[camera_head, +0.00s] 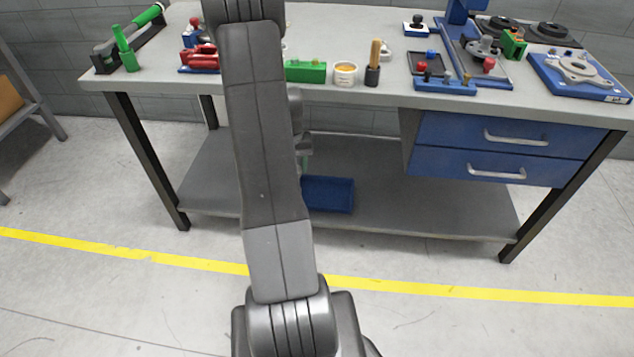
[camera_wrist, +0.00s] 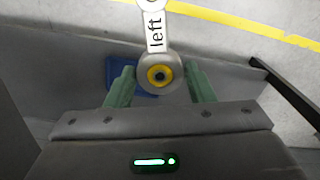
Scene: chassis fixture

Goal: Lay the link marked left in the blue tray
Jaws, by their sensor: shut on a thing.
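The link marked left (camera_wrist: 154,35) shows in the wrist view as a pale bar with the word "left" and a grey ring end with a yellow bushing. My gripper (camera_wrist: 160,72) is shut on this ring end, with one green finger on each side. The blue tray (camera_head: 328,195) is on the lower shelf in the head view. It also shows in the wrist view (camera_wrist: 114,72), beyond the link and partly hidden by it and the fingers. In the head view my arm hides most of my gripper and the link cannot be made out.
The grey workbench top (camera_head: 420,98) above carries several tools and fixtures. The lower shelf (camera_head: 420,215) is bare to the right of the tray. Blue drawers (camera_head: 500,145) hang at right. A bench leg (camera_head: 145,160) stands at left.

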